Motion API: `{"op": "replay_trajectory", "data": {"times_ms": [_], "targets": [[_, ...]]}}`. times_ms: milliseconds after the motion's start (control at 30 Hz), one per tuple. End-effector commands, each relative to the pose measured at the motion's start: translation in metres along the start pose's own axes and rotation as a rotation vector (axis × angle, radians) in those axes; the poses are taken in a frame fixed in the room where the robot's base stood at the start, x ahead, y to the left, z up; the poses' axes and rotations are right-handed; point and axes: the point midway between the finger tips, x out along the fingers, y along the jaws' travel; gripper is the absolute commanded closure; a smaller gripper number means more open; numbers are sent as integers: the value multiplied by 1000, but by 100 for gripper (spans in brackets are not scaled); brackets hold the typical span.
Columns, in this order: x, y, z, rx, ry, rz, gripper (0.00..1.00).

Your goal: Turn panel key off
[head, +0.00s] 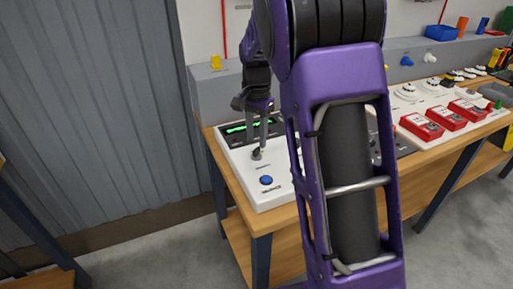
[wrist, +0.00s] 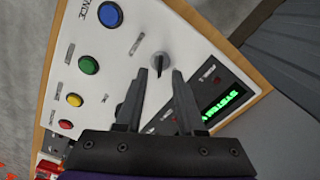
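The white control panel (head: 240,175) sits on the wooden bench at the near left end. It carries a grey key switch (wrist: 159,62), which also shows in the head view (head: 257,155). My gripper (wrist: 159,74) points down at the panel. Its two dark fingers are apart, with the key in the gap just past the fingertips; I cannot tell whether either finger touches it. In the head view my gripper (head: 263,138) stands right above the key. In the wrist view the key's pointer is roughly upright in the picture.
The panel has a blue button (wrist: 110,14), a green button (wrist: 88,64), a yellow button (wrist: 74,99), a red button (wrist: 65,124) and a lit green display (wrist: 221,106). Red boxes (head: 446,118) stand further right on the bench. My arm hides the bench's middle.

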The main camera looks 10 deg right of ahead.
Motion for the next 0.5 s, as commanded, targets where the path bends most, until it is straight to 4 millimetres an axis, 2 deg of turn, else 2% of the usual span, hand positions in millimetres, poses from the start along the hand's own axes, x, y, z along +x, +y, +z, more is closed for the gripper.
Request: {"op": "replay_trajectory", "data": {"times_ms": [33, 200, 500], "targets": [[10, 1, 1, 0, -2, 2, 62], [28, 0, 0, 1, -1, 0, 62], [34, 0, 0, 1, 0, -1, 62]]}}
